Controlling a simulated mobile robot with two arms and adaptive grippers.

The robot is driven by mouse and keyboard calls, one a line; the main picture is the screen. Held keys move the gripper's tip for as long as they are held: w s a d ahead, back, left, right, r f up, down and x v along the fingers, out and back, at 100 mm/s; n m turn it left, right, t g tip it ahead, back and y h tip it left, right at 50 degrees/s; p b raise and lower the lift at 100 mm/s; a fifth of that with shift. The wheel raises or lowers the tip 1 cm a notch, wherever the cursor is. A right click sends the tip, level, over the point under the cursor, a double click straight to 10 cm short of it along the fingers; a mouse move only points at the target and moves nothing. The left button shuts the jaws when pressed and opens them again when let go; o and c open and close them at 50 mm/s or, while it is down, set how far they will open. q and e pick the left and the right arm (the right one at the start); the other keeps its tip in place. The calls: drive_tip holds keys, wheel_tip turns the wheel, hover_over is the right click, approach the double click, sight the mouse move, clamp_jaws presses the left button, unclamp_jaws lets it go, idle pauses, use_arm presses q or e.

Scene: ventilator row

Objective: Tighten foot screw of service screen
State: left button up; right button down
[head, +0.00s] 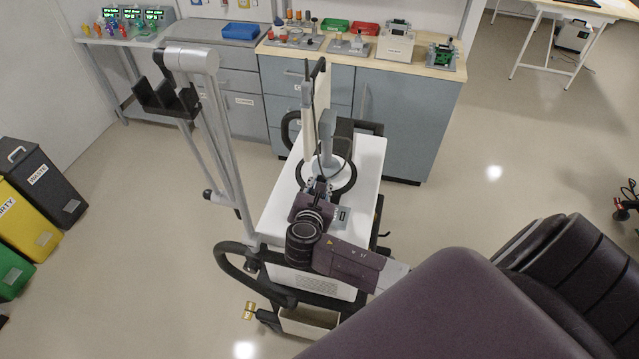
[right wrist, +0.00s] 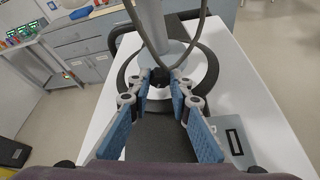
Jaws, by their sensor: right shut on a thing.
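The service screen (head: 319,100) appears nearly edge-on in the head view, as a thin pale panel above the white cart top. Its grey stem (head: 327,135) rises from a round pale foot (head: 342,172) with a dark ring around it. In the right wrist view the stem (right wrist: 151,25) rises ahead, with a dark cable looping in front. My right gripper (head: 320,183) is at the near side of the foot, its blue-padded fingers (right wrist: 160,84) closed around a small part there. That part, at the foot screw's place, is mostly hidden. My left gripper is not in view.
The white cart top (head: 289,203) carries a small grey plate (head: 341,216) beside my right gripper. A jointed arm with a black holder (head: 166,97) stands at the cart's left. A counter (head: 385,68) with trays and devices lies behind. Bins (head: 40,185) stand far left.

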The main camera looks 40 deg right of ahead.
drive_tip(key=shift+m, duration=0.3)
idle(0.4)
drive_tip(key=c, duration=1.8)
unclamp_jaws()
drive_tip(key=shift+o, duration=0.2)
drive_tip(key=shift+s, duration=0.1)
drive_tip(key=v, duration=1.2)
drive_tip(key=shift+s, duration=0.1)
drive_tip(key=shift+d+f, duration=0.1)
